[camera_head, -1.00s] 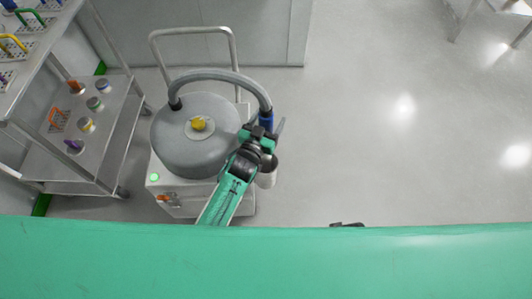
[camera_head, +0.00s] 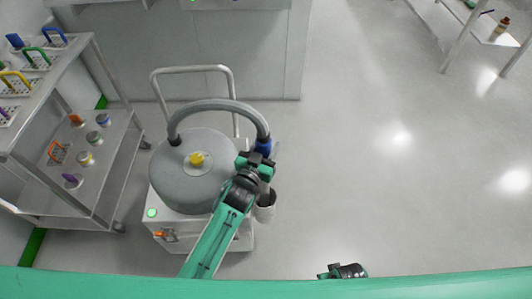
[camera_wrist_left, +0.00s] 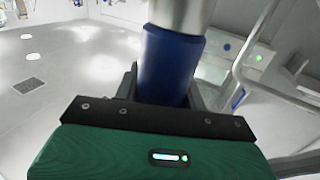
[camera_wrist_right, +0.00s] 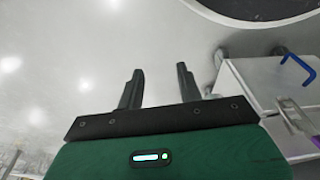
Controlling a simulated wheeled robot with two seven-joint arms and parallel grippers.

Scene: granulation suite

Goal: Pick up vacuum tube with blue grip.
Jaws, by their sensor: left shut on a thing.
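The vacuum tube (camera_head: 219,105) is a grey hose that arches from the lid of a round grey vacuum drum (camera_head: 181,186) to its blue grip (camera_head: 264,146). My left gripper (camera_head: 262,160) is at the blue grip, right of the drum. In the left wrist view the blue grip (camera_wrist_left: 170,65) sits between the fingers of my left gripper (camera_wrist_left: 167,92), shut on it, with a pale metal tube above it. My right gripper (camera_wrist_right: 158,85) is open and empty; it also shows at the bottom of the head view (camera_head: 343,270).
A white cup-like holder (camera_head: 265,206) is below my left gripper. The vacuum stands on a white cart (camera_head: 220,234) with a metal push handle (camera_head: 192,69). A shelved trolley (camera_head: 130,165) with racks and jars is at left. Floor at right is clear; a table (camera_head: 445,45) stands far right.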

